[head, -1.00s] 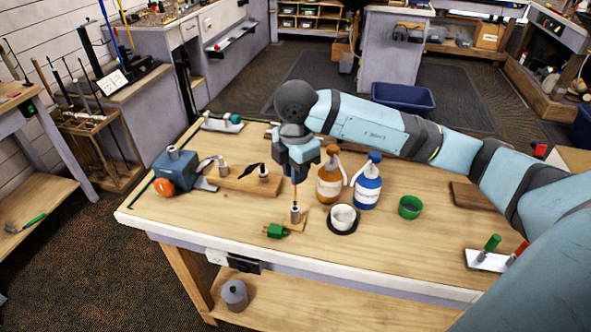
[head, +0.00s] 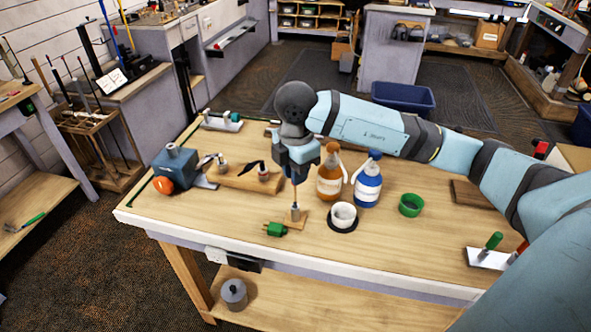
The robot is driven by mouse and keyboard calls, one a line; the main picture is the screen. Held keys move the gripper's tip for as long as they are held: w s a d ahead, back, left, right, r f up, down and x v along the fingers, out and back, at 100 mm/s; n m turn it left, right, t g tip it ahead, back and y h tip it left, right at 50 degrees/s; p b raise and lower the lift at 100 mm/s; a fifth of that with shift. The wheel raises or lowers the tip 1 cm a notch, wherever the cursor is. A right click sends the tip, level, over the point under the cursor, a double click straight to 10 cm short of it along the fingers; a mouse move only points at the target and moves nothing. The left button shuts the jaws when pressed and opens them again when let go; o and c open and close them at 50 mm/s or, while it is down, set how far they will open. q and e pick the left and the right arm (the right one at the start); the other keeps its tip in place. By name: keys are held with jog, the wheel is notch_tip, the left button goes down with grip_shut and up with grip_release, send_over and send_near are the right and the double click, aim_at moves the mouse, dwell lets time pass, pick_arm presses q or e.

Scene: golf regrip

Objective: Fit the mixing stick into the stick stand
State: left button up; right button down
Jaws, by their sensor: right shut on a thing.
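The mixing stick (head: 295,194) is a thin brown rod, held near upright. My right gripper (head: 297,172) is shut on its upper part and points down at the table. My left gripper is not in view.
An amber bottle (head: 329,181) and a blue bottle (head: 368,184) stand just right of the gripper.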

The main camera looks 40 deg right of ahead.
jog(key=b, duration=0.3)
send_over(295, 206)
jog(key=shift+w+d+f, duration=0.1)
jog(key=shift+f, duration=1.1)
jog(key=shift+w+d+f, duration=0.1)
jog(key=shift+f, duration=1.05)
jog(key=c, duration=1)
grip_release()
jog(key=shift+r, duration=0.1)
jog(key=shift+r, duration=0.35)
notch_tip(295, 206, up, 13)
jog(key=shift+r, duration=0.1)
